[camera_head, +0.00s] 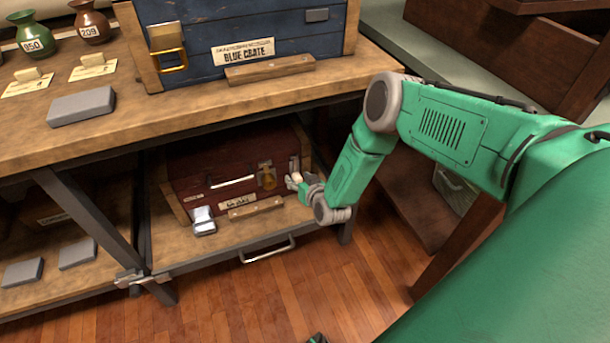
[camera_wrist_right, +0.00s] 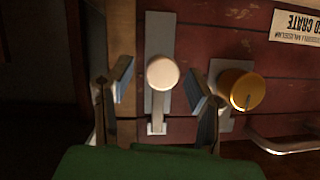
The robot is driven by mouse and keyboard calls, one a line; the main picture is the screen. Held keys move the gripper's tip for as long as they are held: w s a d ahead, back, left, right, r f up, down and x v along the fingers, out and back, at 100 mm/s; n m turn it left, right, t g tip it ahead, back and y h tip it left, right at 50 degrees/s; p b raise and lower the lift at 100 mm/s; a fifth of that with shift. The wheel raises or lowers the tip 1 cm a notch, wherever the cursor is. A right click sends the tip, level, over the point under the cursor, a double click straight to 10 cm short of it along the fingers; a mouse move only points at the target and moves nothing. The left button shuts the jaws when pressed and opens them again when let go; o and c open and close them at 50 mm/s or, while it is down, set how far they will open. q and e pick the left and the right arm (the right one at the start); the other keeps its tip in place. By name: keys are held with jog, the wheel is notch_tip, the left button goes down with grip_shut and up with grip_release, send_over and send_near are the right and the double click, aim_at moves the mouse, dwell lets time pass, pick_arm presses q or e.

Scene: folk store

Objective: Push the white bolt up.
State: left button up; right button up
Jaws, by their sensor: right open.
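The white bolt (camera_wrist_right: 161,72) has a round pale knob and sits on a narrow grey upright plate on the front of the red crate (camera_wrist_right: 200,30). In the head view the bolt (camera_head: 297,175) is small and partly covered by my right gripper (camera_head: 298,182). In the wrist view my right gripper (camera_wrist_right: 159,88) is open, with one finger on each side of the knob. Gaps show between the fingers and the knob. My left gripper is not in view.
A brass knob (camera_wrist_right: 241,90) sits beside the bolt, with a metal handle (camera_wrist_right: 285,145) farther right in the wrist view. The red crate (camera_head: 190,168) stands on a lower shelf, under the wooden table (camera_head: 200,108) bearing the blue crate (camera_head: 205,65). Open floor (camera_head: 230,310) lies in front.

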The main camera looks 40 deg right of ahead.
jog(key=v, duration=1.1)
jog(key=shift+s, duration=0.2)
jog(key=shift+d, duration=0.1)
jog(key=s+a+r+n+g+y+p, duration=0.25)
jog(key=s+a+g+p, duration=0.25)
jog(key=s+a, duration=0.4)
jog(key=s+r+g+p, duration=0.1)
jog(key=s+r+g, duration=0.1)
jog(key=s, duration=0.4)
jog(key=s+d+r+n+g+p, duration=0.1)
jog(key=s+r+g+p, duration=0.1)
jog(key=s+r, duration=0.3)
jog(key=s+r+g+p, duration=0.1)
jog(key=s+r+g, duration=0.2)
jog(key=s, duration=0.5)
jog(key=shift+s+d+r+n+g, duration=0.25)
jog(key=shift+r+n+g, duration=0.1)
jog(key=shift+g, duration=0.05)
